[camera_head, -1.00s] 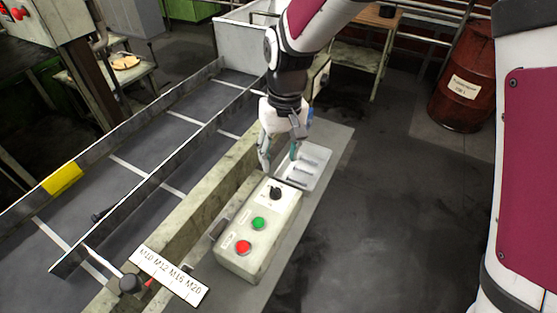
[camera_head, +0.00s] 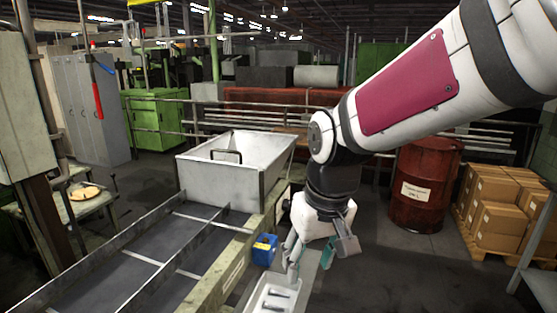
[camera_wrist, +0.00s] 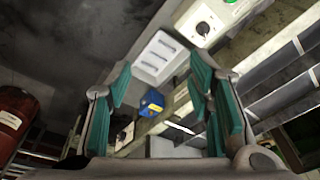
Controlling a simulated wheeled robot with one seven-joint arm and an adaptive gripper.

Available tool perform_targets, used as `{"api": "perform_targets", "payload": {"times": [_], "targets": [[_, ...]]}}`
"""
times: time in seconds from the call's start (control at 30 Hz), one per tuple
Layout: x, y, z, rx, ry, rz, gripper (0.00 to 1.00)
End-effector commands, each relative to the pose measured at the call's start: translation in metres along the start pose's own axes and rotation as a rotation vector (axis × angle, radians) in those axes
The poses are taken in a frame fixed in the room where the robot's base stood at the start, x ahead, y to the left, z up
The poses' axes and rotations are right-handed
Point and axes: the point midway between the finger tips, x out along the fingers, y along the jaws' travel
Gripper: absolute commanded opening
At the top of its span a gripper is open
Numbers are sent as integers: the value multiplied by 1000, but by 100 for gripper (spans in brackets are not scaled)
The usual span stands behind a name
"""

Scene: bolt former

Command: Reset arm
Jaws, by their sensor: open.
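My gripper (camera_head: 308,262) is open and empty. In the head view it hangs at the end of my arm, above the small white tray (camera_head: 270,297) with a few dark bolts in it. In the wrist view the teal finger pads stand wide apart with nothing between them, and the tray (camera_wrist: 158,57) shows beyond them. A blue box with a yellow patch (camera_head: 264,249) is on the side of the conveyor frame, just left of the gripper; it also shows in the wrist view (camera_wrist: 151,103).
The conveyor (camera_head: 130,270) with metal side rails runs along the left to a large white bin (camera_head: 228,172). A red barrel (camera_head: 424,186) and stacked cardboard boxes (camera_head: 500,207) stand at the right. The floor between barrel and conveyor looks clear.

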Motion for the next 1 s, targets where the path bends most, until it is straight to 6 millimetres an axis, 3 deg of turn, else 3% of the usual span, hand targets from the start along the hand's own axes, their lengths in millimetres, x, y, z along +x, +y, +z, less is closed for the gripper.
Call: {"api": "perform_targets", "payload": {"times": [0.1, 0.3, 0.6, 0.8, 1.0], "targets": [[-32, 26, 25, 60, 67, 22, 47], [-68, 57, 74, 153, 162, 66, 47], [-92, 81, 140, 266, 277, 132, 47], [-93, 84, 156, 293, 302, 149, 47], [-93, 85, 156, 293, 303, 149, 47]]}}
